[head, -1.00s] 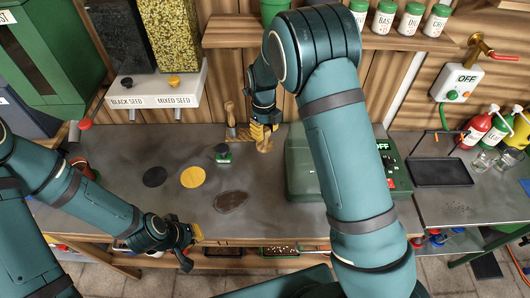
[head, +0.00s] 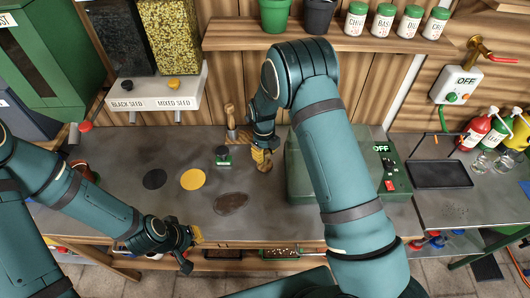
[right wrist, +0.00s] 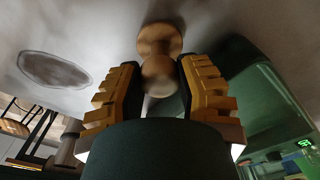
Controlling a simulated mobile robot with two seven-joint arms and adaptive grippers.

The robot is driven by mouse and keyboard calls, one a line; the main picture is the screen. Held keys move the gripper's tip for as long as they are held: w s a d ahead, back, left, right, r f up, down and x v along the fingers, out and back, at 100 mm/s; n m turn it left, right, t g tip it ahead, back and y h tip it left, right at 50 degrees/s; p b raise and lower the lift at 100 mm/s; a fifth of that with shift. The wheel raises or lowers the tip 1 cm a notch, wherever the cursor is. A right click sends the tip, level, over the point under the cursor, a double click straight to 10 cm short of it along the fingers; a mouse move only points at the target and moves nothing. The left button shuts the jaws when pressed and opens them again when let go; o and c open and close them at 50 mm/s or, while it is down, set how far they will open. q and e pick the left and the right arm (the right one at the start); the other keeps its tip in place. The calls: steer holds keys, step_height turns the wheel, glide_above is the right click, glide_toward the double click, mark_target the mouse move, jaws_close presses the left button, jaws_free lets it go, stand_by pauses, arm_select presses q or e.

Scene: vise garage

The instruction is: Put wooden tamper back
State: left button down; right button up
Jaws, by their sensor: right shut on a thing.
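The wooden tamper (head: 264,166) shows near the middle of the workbench, below my right gripper (head: 262,152) in the head view. In the right wrist view, its round knob (right wrist: 158,76) sits between the yellow fingers of my right gripper (right wrist: 160,88), with its wider disc (right wrist: 160,38) beyond. My right gripper is shut on it. Whether the disc touches the bench is hard to tell. A wooden block (head: 240,134) stands at the back wall with a wooden-handled tool (head: 230,114) at it. My left gripper (head: 190,238) hangs at the bench's front edge; its opening is unclear.
A green machine (head: 300,175) stands close right of the tamper. A small green-based item (head: 223,155), a black disc (head: 155,178), a yellow disc (head: 193,179) and a brown soil patch (head: 230,203) are to the left. A black tray (head: 440,174) lies at right.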

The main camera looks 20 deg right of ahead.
steer(key=shift+f, duration=0.15)
steer(key=o, duration=1)
steer(key=shift+r, duration=0.25)
steer(key=r, duration=1.2)
steer(key=shift+w+a, duration=0.15)
steer(key=shift+w, duration=0.1)
steer(key=shift+s+f, duration=0.1)
steer(key=shift+f, duration=0.05)
